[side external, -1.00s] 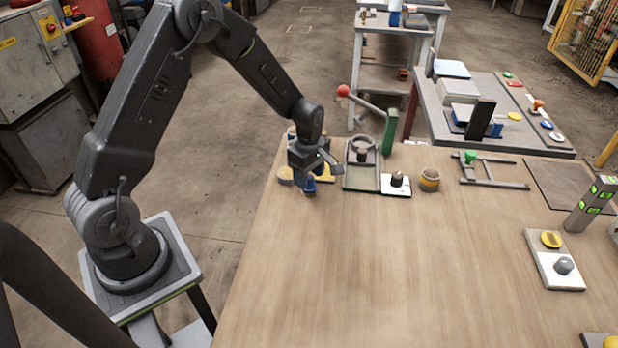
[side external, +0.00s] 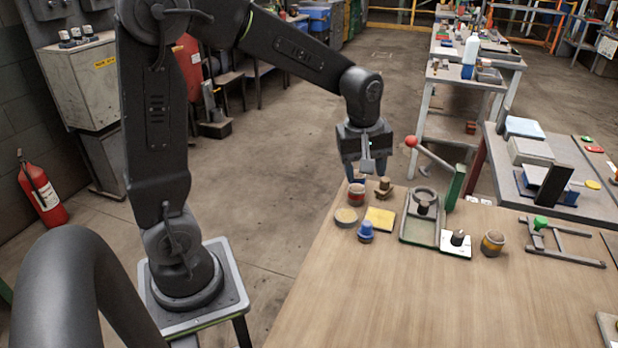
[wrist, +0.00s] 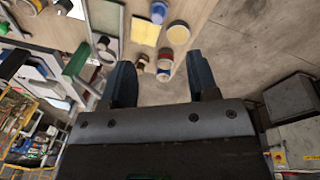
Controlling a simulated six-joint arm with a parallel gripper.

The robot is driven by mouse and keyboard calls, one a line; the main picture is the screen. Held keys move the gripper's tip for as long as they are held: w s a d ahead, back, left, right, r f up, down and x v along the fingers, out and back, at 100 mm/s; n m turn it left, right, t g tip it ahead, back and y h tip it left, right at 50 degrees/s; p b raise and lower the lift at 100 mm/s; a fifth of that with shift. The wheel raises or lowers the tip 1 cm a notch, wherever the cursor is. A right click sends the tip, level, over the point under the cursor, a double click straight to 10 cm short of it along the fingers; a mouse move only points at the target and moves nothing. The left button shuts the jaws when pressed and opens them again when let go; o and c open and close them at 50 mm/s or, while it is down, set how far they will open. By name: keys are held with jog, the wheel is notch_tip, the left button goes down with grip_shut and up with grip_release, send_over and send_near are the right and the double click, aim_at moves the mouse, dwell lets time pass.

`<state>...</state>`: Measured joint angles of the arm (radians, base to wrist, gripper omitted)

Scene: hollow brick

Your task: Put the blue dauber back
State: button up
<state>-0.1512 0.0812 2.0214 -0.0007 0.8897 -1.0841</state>
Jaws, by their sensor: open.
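The blue dauber (side external: 366,232) stands upright, just in front of the yellow pad (side external: 380,218) and to the right of the round tin (side external: 346,217). It also shows at the top of the wrist view (wrist: 158,11). What lies directly under it is too small to tell. My gripper (side external: 366,176) is open and empty, apart from the dauber, over the table's far left corner. In the wrist view the jar with a red band (wrist: 163,70) and the brown knobbed piece (wrist: 142,62) show between the open fingers (wrist: 160,62); contact cannot be told.
A grey tray (side external: 420,230) with a ring and a red-balled lever (side external: 411,142) stand right of the pad.

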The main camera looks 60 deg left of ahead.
jog(key=s+d+r+m+t, duration=0.2)
jog(key=s+r+m, duration=0.1)
jog(key=s+m, duration=0.4)
jog(key=s+d+r+m+t, duration=0.1)
jog(key=s+d+r+m, duration=0.2)
jog(key=s+m, duration=0.4)
jog(key=s, duration=0.3)
jog(key=shift+d+r+t, duration=0.15)
jog(key=shift+d+t, duration=0.2)
jog(key=shift+t, duration=0.05)
